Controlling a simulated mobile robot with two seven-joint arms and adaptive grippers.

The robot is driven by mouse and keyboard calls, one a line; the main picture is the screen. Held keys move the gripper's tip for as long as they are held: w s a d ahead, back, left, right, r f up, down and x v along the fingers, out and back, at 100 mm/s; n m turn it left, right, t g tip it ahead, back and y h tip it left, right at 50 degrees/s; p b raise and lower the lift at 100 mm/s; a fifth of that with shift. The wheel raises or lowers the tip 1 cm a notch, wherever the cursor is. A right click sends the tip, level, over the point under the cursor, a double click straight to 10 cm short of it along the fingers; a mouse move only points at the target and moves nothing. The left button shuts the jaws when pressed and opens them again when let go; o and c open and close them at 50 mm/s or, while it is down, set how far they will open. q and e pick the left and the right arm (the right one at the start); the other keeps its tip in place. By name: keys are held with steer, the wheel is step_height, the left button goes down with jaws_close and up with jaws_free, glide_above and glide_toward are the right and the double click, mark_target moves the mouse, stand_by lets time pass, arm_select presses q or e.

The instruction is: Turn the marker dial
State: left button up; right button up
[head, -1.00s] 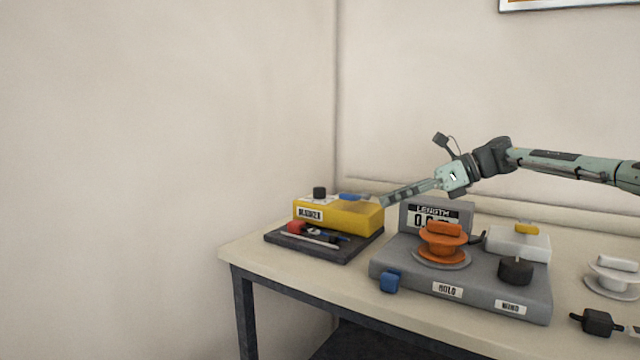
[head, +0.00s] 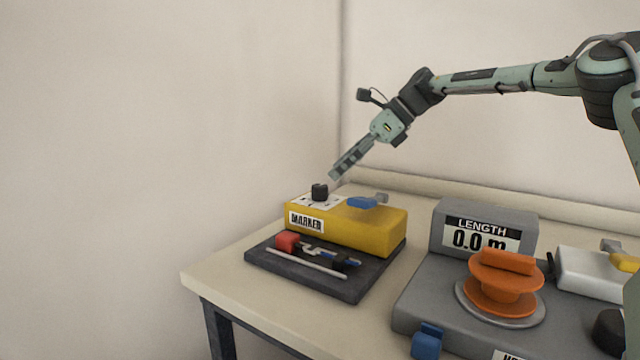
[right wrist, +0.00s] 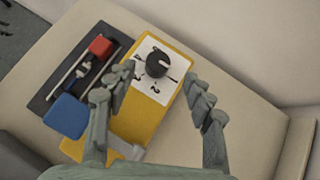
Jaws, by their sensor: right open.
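The marker unit (head: 372,233) is a yellow box with a "MARKER" label, at the left end of the table. Its black dial (head: 319,192) sits on a white marked plate on top. In the right wrist view the dial (right wrist: 157,64) shows a pointer line, with marks around it on the plate. My right gripper (head: 333,178) is open, just above and behind the dial in the head view. In the right wrist view its fingers (right wrist: 165,78) spread on either side of the plate, with the dial between and slightly beyond the tips. No contact is visible. My left gripper is not in view.
A blue lever (head: 362,203) is on the marker box. A dark base (head: 300,279) in front holds a red block and rods. To the right stands a grey machine (head: 430,300) with a length display and an orange spool (head: 505,285). The wall is close behind.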

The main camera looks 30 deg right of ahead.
mark_target(321, 185)
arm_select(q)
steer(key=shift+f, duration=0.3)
arm_select(e)
steer(key=x, duration=0.7)
steer(key=shift+a, duration=0.15)
steer(key=shift+c, duration=0.3)
steer(key=c, duration=1.1)
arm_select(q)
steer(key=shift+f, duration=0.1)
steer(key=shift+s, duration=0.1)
arm_select(e)
steer(key=shift+f, duration=0.1)
